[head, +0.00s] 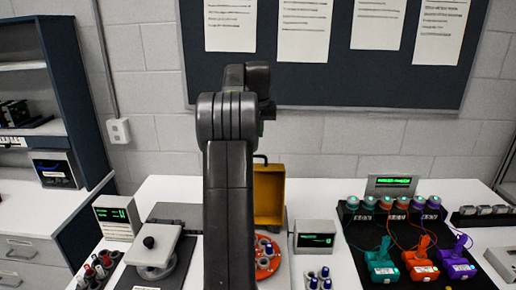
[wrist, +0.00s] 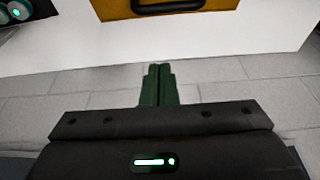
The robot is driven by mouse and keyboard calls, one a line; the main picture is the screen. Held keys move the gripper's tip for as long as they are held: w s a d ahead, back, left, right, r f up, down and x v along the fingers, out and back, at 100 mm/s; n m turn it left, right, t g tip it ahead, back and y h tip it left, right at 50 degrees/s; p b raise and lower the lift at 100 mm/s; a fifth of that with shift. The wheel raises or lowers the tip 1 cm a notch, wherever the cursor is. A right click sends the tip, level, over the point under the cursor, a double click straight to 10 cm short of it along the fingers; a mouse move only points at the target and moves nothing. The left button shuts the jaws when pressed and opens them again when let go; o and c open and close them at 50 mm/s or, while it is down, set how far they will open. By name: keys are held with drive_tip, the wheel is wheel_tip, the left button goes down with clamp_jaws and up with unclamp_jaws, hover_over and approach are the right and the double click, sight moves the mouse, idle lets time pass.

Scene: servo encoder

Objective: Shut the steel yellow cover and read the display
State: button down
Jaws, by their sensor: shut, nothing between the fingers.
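The yellow cover (head: 270,190) stands raised on the white table in the head view, with a black handle at its top. Its left part is hidden by my arm. An orange round plate (head: 264,262) with several grey cylinders lies in front of it, also partly hidden. In the wrist view the yellow cover (wrist: 225,10) and its dark handle show at the top edge. My gripper (wrist: 158,70) has green fingers shut together, empty and apart from the cover.
Another display (head: 117,215) and a grey-lidded device (head: 155,245) stand at left. A black board (head: 405,245) with green, orange and purple clamps and wires is at right. Small blue-topped cylinders (head: 320,279) stand near the front. A shelf (head: 50,90) is at far left.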

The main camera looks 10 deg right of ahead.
drive_tip(key=f, duration=0.2)
drive_tip(key=s+f+p, duration=0.1)
drive_tip(key=f, duration=0.3)
drive_tip(key=shift+s+a+p, duration=0.2)
drive_tip(key=shift+a+p, duration=0.05)
drive_tip(key=shift+p, duration=0.1)
drive_tip(key=shift+s+f, duration=0.1)
drive_tip(key=shift+s, duration=0.2)
drive_tip(key=shift+s, duration=0.15)
